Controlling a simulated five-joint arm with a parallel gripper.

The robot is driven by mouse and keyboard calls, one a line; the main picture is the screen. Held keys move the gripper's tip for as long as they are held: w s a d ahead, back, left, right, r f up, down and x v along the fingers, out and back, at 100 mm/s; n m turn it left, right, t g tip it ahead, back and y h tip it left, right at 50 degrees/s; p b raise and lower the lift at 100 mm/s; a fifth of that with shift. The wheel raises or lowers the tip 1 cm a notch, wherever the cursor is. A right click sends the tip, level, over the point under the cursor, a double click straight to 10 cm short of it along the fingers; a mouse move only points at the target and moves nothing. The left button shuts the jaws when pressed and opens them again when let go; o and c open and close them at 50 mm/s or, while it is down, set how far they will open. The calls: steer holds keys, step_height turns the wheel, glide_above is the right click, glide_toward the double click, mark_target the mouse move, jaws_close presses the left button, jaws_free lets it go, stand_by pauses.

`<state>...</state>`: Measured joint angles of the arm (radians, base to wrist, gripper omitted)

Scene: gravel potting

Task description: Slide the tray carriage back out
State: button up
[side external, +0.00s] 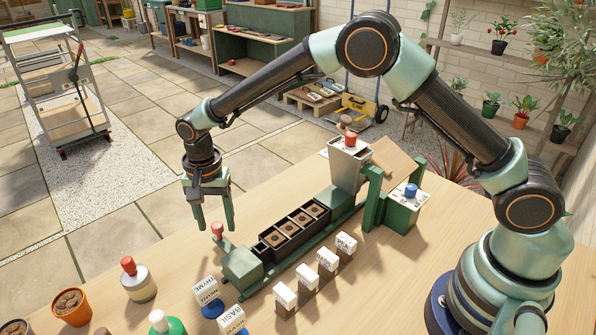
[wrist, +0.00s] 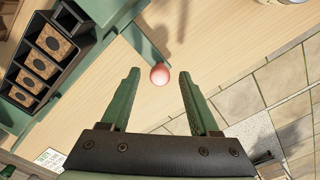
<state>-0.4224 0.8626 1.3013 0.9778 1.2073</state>
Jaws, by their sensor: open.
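The black tray carriage (side external: 269,241) sits on a green rail (side external: 331,222), with several brown-filled square cells in a row. It shows at the left of the wrist view (wrist: 14,72). A pinkish-red ball knob (side external: 217,229) stands at the near-left end of the rail, beside a green block (side external: 243,266). My gripper (side external: 213,222) points down over that end, open and empty. In the wrist view the knob (wrist: 160,74) shows between the two fingertips, with a gap on each side. Whether the fingertips are level with the knob I cannot tell.
A grey hopper with a red top (side external: 350,165) stands at the rail's far end, beside a green box with a blue knob (side external: 404,206). White labelled blocks (side external: 328,259) line the rail's near side. A red-knobbed jar (side external: 138,282) and pots stand at front left.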

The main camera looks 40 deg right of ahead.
step_height(320, 180, up, 12)
stand_by(0.5)
steer(key=s+d+r+n+t, duration=0.2)
steer(key=s+d+r+n, duration=0.1)
steer(key=s+d+r, duration=0.4)
steer(key=s+d+r+n+t, duration=0.25)
steer(key=s+d+r, duration=0.2)
steer(key=d, duration=0.55)
steer(key=s+d+f+n+t, duration=0.1)
steer(key=s+d+f+n, duration=0.2)
steer(key=s, duration=0.4)
steer(key=shift+d+f, duration=0.3)
steer(key=shift+d, duration=0.25)
